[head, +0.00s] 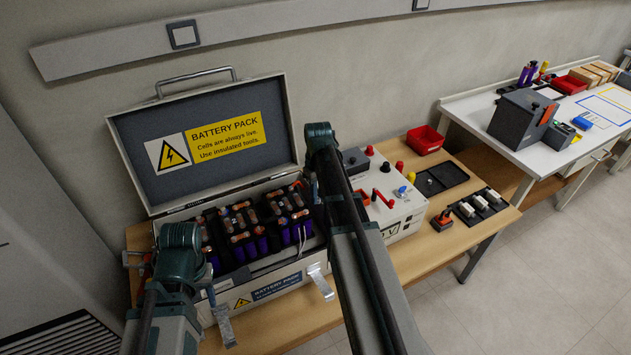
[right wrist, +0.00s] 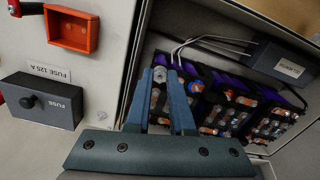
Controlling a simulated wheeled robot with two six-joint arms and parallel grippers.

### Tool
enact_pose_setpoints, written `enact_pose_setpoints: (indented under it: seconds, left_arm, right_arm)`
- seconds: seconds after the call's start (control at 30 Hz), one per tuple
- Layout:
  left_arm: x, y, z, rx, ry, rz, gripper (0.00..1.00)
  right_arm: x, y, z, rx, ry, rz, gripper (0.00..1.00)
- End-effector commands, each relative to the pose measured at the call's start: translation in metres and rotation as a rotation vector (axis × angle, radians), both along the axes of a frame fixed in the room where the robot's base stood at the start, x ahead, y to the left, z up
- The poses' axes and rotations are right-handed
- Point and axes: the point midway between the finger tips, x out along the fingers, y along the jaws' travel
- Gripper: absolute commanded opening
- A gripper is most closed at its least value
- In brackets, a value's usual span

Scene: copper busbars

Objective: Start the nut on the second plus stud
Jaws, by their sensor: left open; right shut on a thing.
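The open battery pack case (head: 275,288) holds dark cell blocks with purple sides and copper busbars (head: 240,237). The busbars also show in the right wrist view (right wrist: 242,101). My right gripper (right wrist: 167,76) is at the case's cells, its two blue fingers close together. A small pale metal piece, seemingly the nut (right wrist: 160,74), shows at the fingertips. In the head view my right arm hides that gripper's tips. I cannot tell which stud is the second plus stud, or whether the nut touches it. My left gripper (head: 137,260) is open at the case's left side, partly hidden by its wrist.
The raised lid (head: 215,110) stands behind the cells. A white fuse and switch box (head: 395,205) stands right of the case. A red bin (head: 425,139), a black tray (head: 441,178) and a holder with pale parts (head: 480,205) lie farther right. Grey wires (right wrist: 190,42) run beside the cells.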

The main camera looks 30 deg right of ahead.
Motion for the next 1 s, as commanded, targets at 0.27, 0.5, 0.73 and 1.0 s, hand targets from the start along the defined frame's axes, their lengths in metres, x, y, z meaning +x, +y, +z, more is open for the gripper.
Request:
enact_pose_setpoints:
  seconds: [0.27,0.5,0.73,1.0]
  left_arm:
    - [0.000,0.000,-0.017,0.000,0.000,0.000,0.50]
    - [0.000,0.000,-0.026,0.000,0.000,0.000,0.50]
    - [0.000,0.000,-0.030,0.000,0.000,0.000,0.50]
    - [0.000,0.000,-0.031,0.000,0.000,0.000,0.50]
  right_arm:
    - [0.032,0.083,-0.017,0.000,0.000,0.696,0.00]
    - [0.046,0.146,-0.026,0.000,0.000,1.227,0.00]
    - [0.050,0.180,-0.030,0.000,0.000,1.513,0.00]
    - [0.051,0.187,-0.031,0.000,0.000,1.584,0.00]
